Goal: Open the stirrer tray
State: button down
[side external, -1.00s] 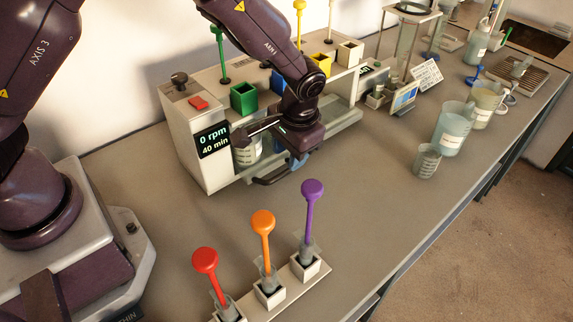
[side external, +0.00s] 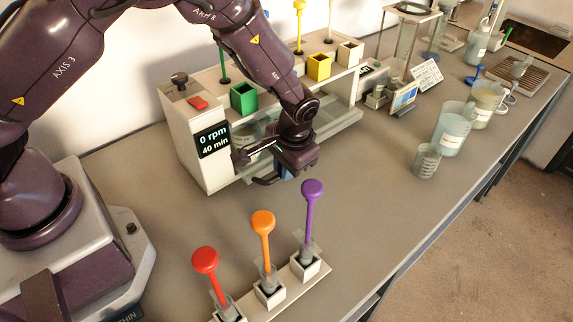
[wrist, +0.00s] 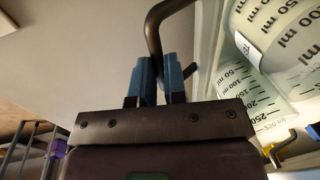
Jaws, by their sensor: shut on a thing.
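The stirrer tray (side external: 340,127) is the pale, see-through tray at the foot of the white stirrer unit, and it sticks out a little at the front. Its dark curved handle (side external: 266,181) shows just left of my gripper (side external: 286,174). In the wrist view, the handle (wrist: 154,30) runs between the blue fingers of my gripper (wrist: 160,68), which are shut on it. Beakers with ml marks (wrist: 284,38) stand on the tray side, to the right in the wrist view. In the side view my arm hides much of the tray front.
The stirrer unit has a display (side external: 212,139), a red button (side external: 197,103) and coloured cups, including a green one (side external: 243,98). A rack with red, orange (side external: 263,223) and purple stirrers stands in front. Beakers (side external: 453,128) stand at right. The bench between is clear.

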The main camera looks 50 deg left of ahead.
jog(key=d, duration=0.8)
jog(key=shift+d, duration=0.1)
jog(key=c, duration=1.2)
grip_release()
jog(key=shift+o, duration=0.2)
jog(key=shift+r, duration=0.15)
notch_tip(320, 180, up, 13)
jog(key=d, duration=0.2)
jog(key=shift+d+f, duration=0.15)
jog(key=shift+f, duration=0.05)
